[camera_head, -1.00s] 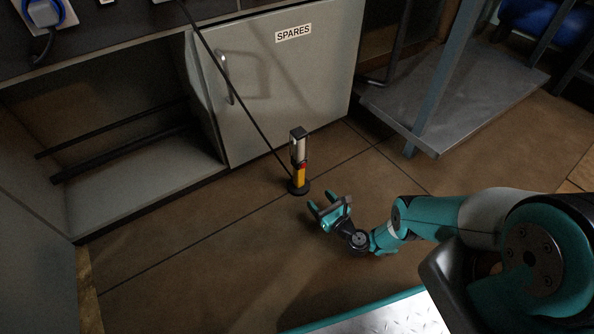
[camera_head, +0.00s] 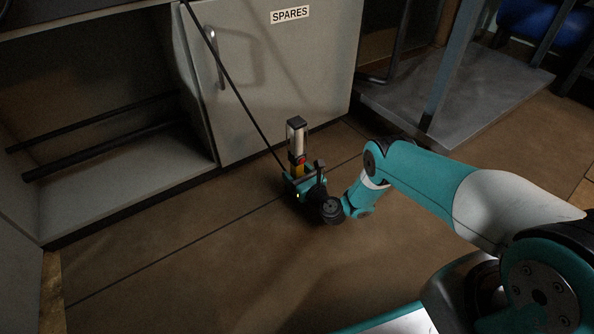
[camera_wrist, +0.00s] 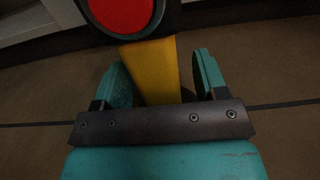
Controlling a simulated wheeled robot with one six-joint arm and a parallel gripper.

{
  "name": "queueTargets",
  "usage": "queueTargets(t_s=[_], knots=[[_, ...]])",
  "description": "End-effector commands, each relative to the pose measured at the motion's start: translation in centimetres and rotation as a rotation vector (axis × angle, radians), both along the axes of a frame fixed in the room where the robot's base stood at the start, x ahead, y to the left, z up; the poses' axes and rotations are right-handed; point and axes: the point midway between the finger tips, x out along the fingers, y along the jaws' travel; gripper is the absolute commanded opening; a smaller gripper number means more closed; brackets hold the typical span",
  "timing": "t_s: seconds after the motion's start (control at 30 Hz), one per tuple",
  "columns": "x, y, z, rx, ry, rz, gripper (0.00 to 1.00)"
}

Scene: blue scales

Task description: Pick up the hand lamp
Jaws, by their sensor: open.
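The hand lamp (camera_head: 296,138) stands upright on the floor in front of the grey cabinet in the head view. It has a dark top, a pale lens strip, a red button and a yellow handle. In the wrist view its yellow handle (camera_wrist: 152,68) runs between the two teal fingers, with the red button (camera_wrist: 122,10) above. My gripper (camera_head: 303,178) is low at the lamp, and the wrist view shows its fingers (camera_wrist: 163,80) open, one on each side of the handle. The lamp's base is hidden behind my gripper in the head view.
The grey cabinet door (camera_head: 275,75) labelled SPARES is close behind the lamp. A thin black pole (camera_head: 235,88) slants down to the floor beside the lamp. An open shelf bay (camera_head: 110,150) is at left and a metal low shelf (camera_head: 455,100) at right. The floor in front is clear.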

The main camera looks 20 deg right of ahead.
Motion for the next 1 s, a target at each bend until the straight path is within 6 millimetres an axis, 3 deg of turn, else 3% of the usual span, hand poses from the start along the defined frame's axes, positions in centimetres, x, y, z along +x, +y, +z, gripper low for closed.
queueTargets(t_s=[0.13, 0.4, 0.47, 0.7, 1.0], knots=[[1.4, 0.5, -0.3, -0.002, -0.002, 0.001, 0.66], [1.7, 0.5, 0.0, 0.000, 0.001, 0.000, 0.66], [1.7, 0.5, 0.0, 0.000, 0.001, 0.000, 0.57], [1.7, 0.5, -0.1, 0.000, 0.001, 0.000, 0.02], [1.8, 0.5, 0.2, 0.001, -0.002, -0.001, 0.00]])
